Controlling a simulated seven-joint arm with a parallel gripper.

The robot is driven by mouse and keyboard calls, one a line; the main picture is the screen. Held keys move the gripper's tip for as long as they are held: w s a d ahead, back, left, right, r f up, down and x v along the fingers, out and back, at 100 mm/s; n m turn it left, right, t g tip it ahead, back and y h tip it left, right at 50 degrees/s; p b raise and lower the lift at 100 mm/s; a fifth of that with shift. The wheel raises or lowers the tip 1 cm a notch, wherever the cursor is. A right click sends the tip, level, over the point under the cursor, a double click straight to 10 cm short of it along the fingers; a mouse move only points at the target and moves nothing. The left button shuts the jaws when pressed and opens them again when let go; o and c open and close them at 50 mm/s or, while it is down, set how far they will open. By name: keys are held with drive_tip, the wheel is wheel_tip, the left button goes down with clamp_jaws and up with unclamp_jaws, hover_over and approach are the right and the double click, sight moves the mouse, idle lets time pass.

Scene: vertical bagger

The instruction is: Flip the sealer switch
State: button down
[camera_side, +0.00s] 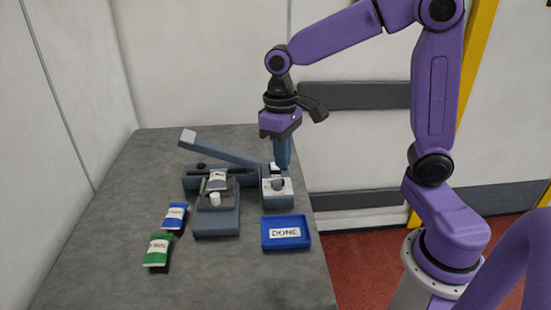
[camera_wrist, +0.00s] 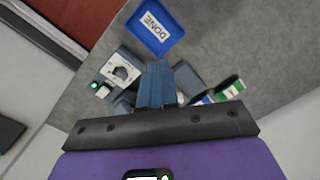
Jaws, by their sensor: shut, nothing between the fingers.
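The switch box (camera_side: 283,200) is a small blue-grey block with a white plate and a dark switch (camera_side: 277,184) on top. In the wrist view the switch (camera_wrist: 121,73) sits on the white plate, and a green light (camera_wrist: 94,85) glows beside the box. I cannot tell the switch's position. The sealer (camera_side: 200,183) stands left of the box with its long arm (camera_side: 222,148) raised at a slant. My gripper (camera_side: 283,163) points down, shut and empty, just above and behind the box. Its fingers (camera_wrist: 157,68) hide part of the sealer in the wrist view.
A blue tray marked DONE (camera_side: 304,244) lies in front of the switch box. A blue-labelled pouch (camera_side: 175,215) and a green one (camera_side: 158,250) lie at front left. The table's right edge is close to the tray.

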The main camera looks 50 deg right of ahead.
drive_tip(key=w+d+f+m+y, duration=0.1)
drive_tip(key=w+d+f+m, duration=0.2)
drive_tip(key=w+d+m, duration=1.15)
drive_tip(key=f+n, duration=0.1)
drive_tip(key=f, duration=0.3)
drive_tip(key=d+f+n, duration=0.1)
drive_tip(key=f, duration=0.3)
drive_tip(key=w+f+n, duration=0.1)
drive_tip(key=f, duration=0.4)
drive_tip(key=shift+w+d, duration=0.1)
drive_tip(key=shift+d, duration=0.3)
